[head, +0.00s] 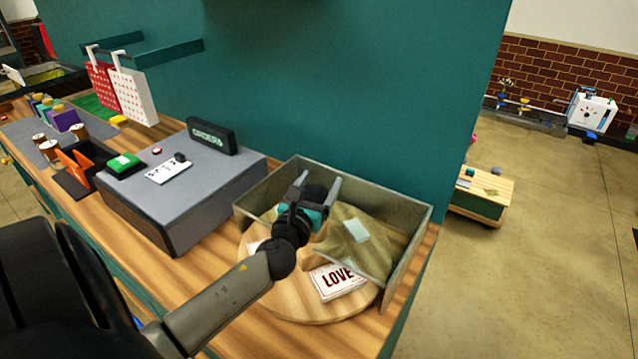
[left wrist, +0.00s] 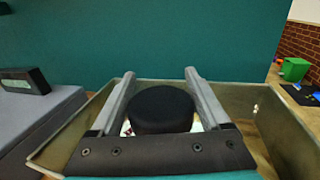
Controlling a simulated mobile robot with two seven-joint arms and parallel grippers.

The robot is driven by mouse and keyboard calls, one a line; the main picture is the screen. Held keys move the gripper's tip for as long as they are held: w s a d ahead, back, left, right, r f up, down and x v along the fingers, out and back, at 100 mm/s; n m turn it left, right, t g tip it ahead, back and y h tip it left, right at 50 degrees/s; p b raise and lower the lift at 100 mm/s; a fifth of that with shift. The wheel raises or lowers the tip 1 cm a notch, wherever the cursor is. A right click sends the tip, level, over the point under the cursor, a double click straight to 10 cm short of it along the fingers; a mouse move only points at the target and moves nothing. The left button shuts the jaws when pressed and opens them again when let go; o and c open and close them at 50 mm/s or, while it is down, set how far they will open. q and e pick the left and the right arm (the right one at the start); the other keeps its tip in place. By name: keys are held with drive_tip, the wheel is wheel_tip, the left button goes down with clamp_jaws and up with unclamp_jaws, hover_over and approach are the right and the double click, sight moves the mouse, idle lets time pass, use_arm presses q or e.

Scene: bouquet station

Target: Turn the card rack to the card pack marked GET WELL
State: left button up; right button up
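The card rack is a round wooden turntable (head: 283,297) partly inside a grey-green walled enclosure (head: 410,240). A white card pack marked LOVE (head: 338,282) lies at its front. Another white piece (head: 254,246) shows at its left, its marking hidden. I can read no GET WELL marking. My left gripper (head: 318,183) is over the rack's middle, fingers spread on either side of a round black knob (head: 316,194). In the left wrist view the knob (left wrist: 162,110) sits between the fingers, with narrow gaps beside it; contact is not visible. My right gripper is out of view.
A grey counter block (head: 190,205) with an ORDERS sign (head: 211,137) stands to the left. A teal wall (head: 350,100) rises behind. The counter ends just right of the enclosure.

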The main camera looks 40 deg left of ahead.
use_arm(q)
clamp_jaws()
idle(0.4)
